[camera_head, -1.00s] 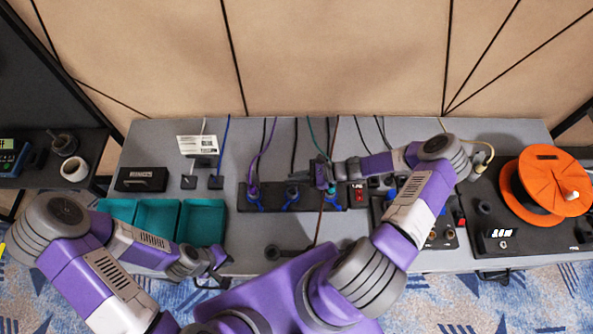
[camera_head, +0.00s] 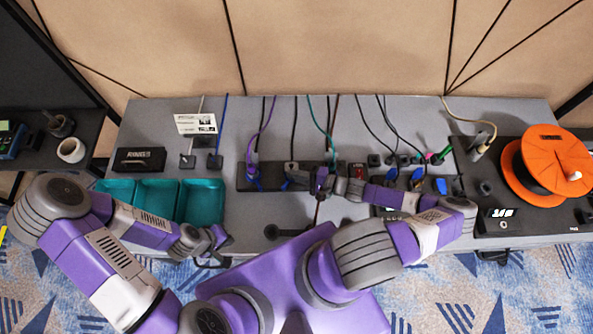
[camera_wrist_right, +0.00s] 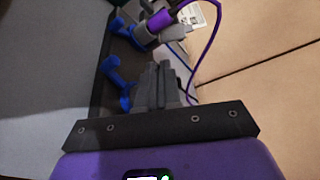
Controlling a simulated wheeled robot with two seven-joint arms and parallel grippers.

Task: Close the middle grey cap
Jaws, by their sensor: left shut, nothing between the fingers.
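A long black block (camera_head: 268,172) lies on the grey table with a row of sockets and blue levers. The middle grey cap (camera_head: 291,168) appears on this block, small and left of my right gripper; whether it is up or down is unclear. My right gripper (camera_head: 307,181) is low over the block's right half and hides part of it. In the right wrist view its fingers (camera_wrist_right: 166,82) look closed together, with nothing clearly between them. Blue levers (camera_wrist_right: 112,70) and a grey part with a purple plug (camera_wrist_right: 160,20) lie beyond the fingertips. My left gripper (camera_head: 222,240) is shut and empty.
Teal bins (camera_head: 203,202) stand left on the table, with a black box (camera_head: 140,159) behind them. An orange reel (camera_head: 545,165) is at the right. Thin cables hang behind the block. Several small connectors (camera_head: 418,160) stand right of it.

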